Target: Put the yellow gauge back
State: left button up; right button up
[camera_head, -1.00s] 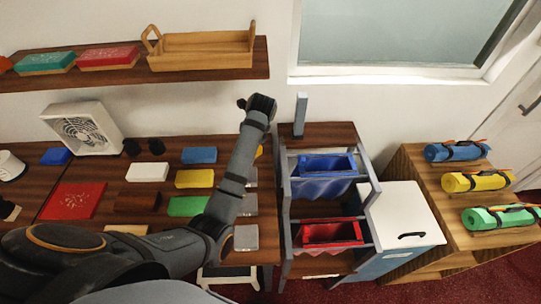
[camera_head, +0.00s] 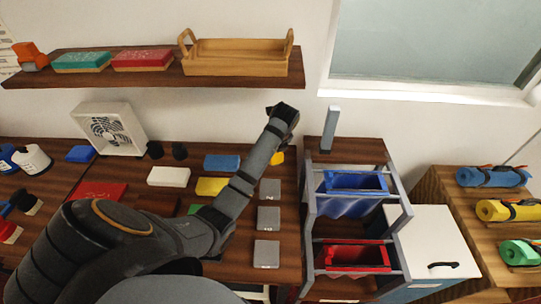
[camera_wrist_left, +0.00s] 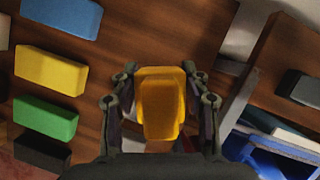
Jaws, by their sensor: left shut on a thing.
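The yellow gauge (camera_wrist_left: 160,103) is between the two fingers of my left gripper (camera_wrist_left: 158,76) in the left wrist view. The fingers are shut on its sides, and it covers part of the dark wood counter behind it. In the head view a small yellow patch (camera_head: 277,158) shows beside my left forearm, probably the same gauge; my arm hides the rest and the fingers. Three grey square plates (camera_head: 269,218) with marks lie in a column on the counter, just right of my arm. My right gripper is in neither view.
Blue (camera_head: 222,162), yellow (camera_head: 211,186) and white (camera_head: 168,176) blocks lie left of my arm. A rack with a blue bin (camera_head: 356,182) and a red bin (camera_head: 352,256) stands to the right, with a grey post (camera_head: 330,129) behind. A shelf (camera_head: 150,78) hangs above.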

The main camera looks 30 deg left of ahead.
pick_arm(q)
jog(key=w+a+f, duration=0.1)
jog(key=f, duration=0.1)
jog(key=w+a+f, duration=0.1)
jog(key=f, duration=0.1)
jog(key=w+a+f, duration=0.2)
jog(key=shift+f, duration=0.1)
jog(key=shift+w+f+p, duration=0.1)
jog(key=shift+f+p, duration=0.6)
jog(key=shift+f, duration=0.9)
jog(key=o, duration=1.2)
jog(key=shift+f, duration=0.1)
jog(key=shift+o, duration=0.2)
jog(key=v, duration=1.2)
